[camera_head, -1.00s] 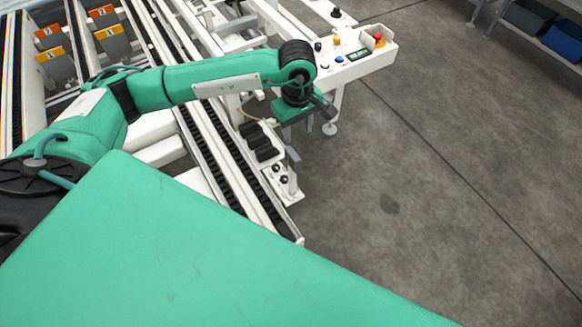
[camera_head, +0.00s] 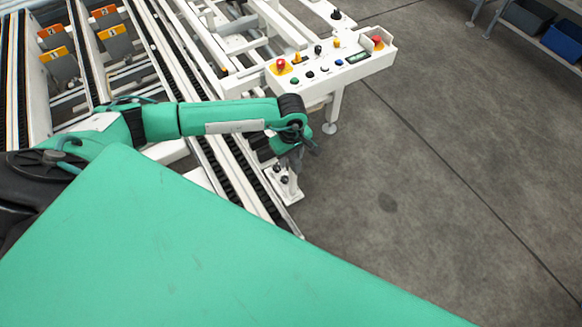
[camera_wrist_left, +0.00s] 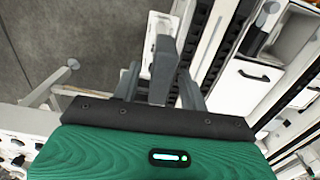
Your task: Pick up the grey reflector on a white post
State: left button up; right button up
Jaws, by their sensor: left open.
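The grey reflector (camera_wrist_left: 163,72) shows in the left wrist view as an upright grey block between the two fingers of my left gripper (camera_wrist_left: 160,88). There are visible gaps on both sides of it, and the fingers are open. A white post or bracket (camera_wrist_left: 161,22) shows just beyond it. In the head view my left gripper (camera_head: 292,162) is at the end of the green arm, above the small white bracket at the conveyor's end. The reflector is hard to make out there, largely hidden by the wrist. My right gripper is not in view.
A white control panel (camera_head: 330,62) with coloured buttons stands just beyond the wrist. Black conveyor chains (camera_head: 225,165) run along the left. Orange-labelled holders (camera_head: 115,38) sit at the upper left. The grey floor (camera_head: 430,190) to the right is clear.

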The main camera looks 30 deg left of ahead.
pick_arm(q)
jog(key=shift+f, duration=0.55)
grip_shut()
jog(key=shift+r, duration=0.1)
